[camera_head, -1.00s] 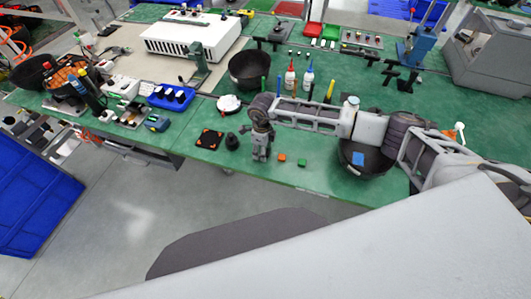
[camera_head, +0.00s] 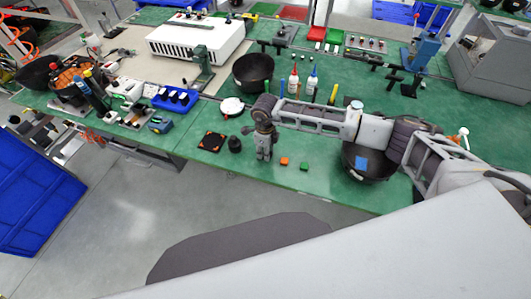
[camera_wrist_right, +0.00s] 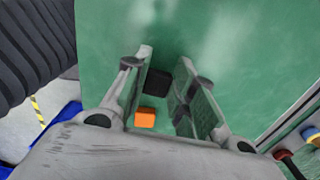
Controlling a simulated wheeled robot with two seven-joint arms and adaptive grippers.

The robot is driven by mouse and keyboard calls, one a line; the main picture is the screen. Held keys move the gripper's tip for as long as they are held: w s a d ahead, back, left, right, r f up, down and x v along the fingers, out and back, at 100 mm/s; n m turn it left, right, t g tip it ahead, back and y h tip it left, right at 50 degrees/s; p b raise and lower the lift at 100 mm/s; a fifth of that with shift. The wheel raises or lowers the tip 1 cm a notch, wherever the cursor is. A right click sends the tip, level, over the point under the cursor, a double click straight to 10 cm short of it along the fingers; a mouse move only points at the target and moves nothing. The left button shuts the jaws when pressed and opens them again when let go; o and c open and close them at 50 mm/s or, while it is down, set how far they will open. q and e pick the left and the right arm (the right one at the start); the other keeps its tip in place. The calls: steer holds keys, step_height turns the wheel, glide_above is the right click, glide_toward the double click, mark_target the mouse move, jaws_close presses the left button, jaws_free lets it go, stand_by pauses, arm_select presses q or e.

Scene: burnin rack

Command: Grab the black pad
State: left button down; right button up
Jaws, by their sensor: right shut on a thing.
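My right gripper (camera_head: 264,156) points down over the front part of the green table. In the right wrist view its two fingers (camera_wrist_right: 171,100) stand on either side of a small black block, which I take as the black pad (camera_wrist_right: 157,84). The gripper is shut on this pad near the fingertips. In the head view the gripper hides the pad. An orange block (camera_wrist_right: 145,117) lies close by on the table. It also shows in the head view (camera_head: 284,161), just right of the gripper. My left gripper is not in view.
A green block (camera_head: 304,167) lies right of the orange one. A black knob-like piece (camera_head: 235,145) and a flat black square with orange corners (camera_head: 212,142) lie left of the gripper. A black bowl (camera_head: 382,161) stands under my right arm. Bottles (camera_head: 293,82) stand behind.

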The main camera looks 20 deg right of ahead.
step_height(320, 180, up, 9)
steer(key=b, duration=0.1)
stand_by(0.4)
